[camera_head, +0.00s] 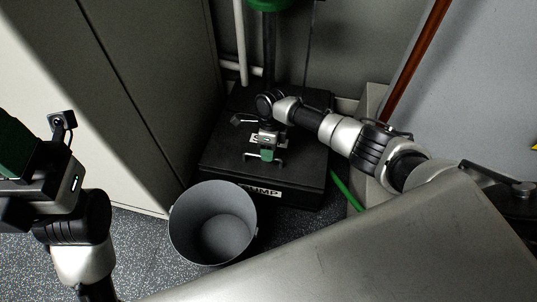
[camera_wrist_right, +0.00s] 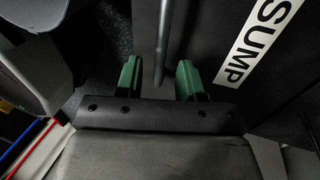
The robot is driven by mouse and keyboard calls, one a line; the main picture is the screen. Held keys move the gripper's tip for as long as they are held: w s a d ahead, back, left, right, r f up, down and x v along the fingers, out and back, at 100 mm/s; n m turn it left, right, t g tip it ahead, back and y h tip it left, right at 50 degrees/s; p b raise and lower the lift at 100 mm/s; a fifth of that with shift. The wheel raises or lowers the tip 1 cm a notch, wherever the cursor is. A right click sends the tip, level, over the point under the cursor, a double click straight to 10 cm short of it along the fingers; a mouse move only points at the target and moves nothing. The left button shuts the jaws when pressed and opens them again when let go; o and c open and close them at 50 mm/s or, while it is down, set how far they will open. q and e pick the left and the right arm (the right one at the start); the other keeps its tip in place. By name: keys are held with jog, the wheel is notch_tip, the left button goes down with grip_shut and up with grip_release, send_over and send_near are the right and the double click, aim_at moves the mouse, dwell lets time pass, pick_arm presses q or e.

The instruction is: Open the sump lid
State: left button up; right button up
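The black sump box (camera_head: 300,190) stands on the floor at the back, with a white SUMP label on its front. Its black lid (camera_head: 222,150) lies flat on top and looks shut. A thin grey bar handle (camera_head: 247,156) is on the lid. My right gripper (camera_head: 267,155) is over the lid at the handle. In the right wrist view its green fingers (camera_wrist_right: 158,78) are apart, with the grey bar (camera_wrist_right: 163,45) between them and gaps on both sides. My left gripper (camera_head: 18,150) is at the left edge, away from the box; its fingertips are not clear.
A grey bucket (camera_head: 213,225) stands on the floor close in front of the box. A tall cabinet (camera_head: 150,90) is to the left. A white pipe (camera_head: 240,45) and a dark pipe rise behind the lid. A green strip (camera_head: 346,190) lies at the right.

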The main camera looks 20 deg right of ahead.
jog(key=shift+s+f, duration=0.1)
jog(key=shift+f, duration=0.15)
grip_shut()
jog(key=c, duration=0.6)
grip_release()
jog(key=shift+a, duration=0.1)
jog(key=shift+c, duration=0.2)
jog(key=o, duration=0.6)
jog(key=shift+o, duration=0.2)
